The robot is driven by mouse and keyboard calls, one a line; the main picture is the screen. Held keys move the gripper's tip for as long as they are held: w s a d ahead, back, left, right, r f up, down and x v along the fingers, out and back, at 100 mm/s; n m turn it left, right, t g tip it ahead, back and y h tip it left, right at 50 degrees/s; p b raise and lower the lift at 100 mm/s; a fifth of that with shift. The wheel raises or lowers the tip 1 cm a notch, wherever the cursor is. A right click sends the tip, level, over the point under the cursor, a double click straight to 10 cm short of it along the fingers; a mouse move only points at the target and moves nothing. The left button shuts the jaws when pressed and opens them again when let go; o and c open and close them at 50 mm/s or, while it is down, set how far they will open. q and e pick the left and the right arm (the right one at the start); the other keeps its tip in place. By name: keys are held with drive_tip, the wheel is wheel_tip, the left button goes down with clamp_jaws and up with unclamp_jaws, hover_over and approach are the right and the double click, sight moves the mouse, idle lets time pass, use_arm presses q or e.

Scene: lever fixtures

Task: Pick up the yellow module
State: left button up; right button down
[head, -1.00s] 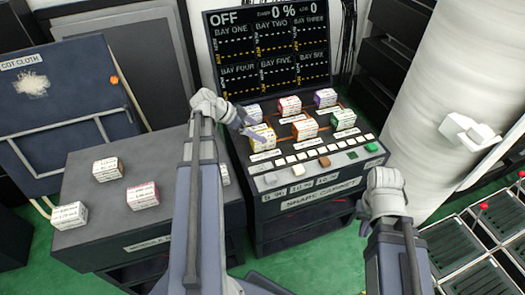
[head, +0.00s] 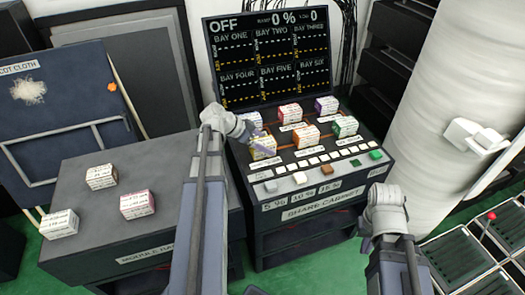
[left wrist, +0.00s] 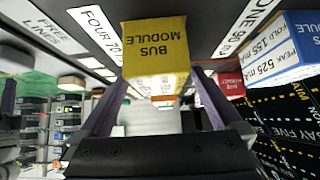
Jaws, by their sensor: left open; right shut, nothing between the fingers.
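The yellow module (head: 263,149) sits in the front left place on the sloped panel of the share cabinet (head: 310,208). In the left wrist view the yellow module (left wrist: 155,45) fills the upper middle, with "BUS MODULE" upside down on its face. My left gripper (head: 258,138) is at the module and partly covers it. Its two fingers (left wrist: 160,80) are open, one on each side of the module's near end in the wrist picture. I cannot tell whether they touch it. My right arm shows at the right, but its fingers do not show.
An orange module (head: 306,136) and a green one (head: 345,126) sit right of the yellow one; red (head: 290,113) and purple (head: 326,106) ones sit behind. Buttons line the front. Several white-labelled modules stand on the rack (head: 75,190) at left. A dark screen (head: 268,60) stands behind.

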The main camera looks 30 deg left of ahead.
sight(268, 140)
use_arm(q)
drive_tip(key=b+x, duration=0.1)
drive_tip(key=x, duration=0.1)
drive_tip(key=shift+w+d+f, duration=0.15)
drive_tip(key=shift+f, duration=0.15)
drive_tip(key=shift+r, duration=0.1)
use_arm(e)
drive_tip(key=shift+f, duration=0.9)
use_arm(q)
drive_tip(key=c, duration=1.5)
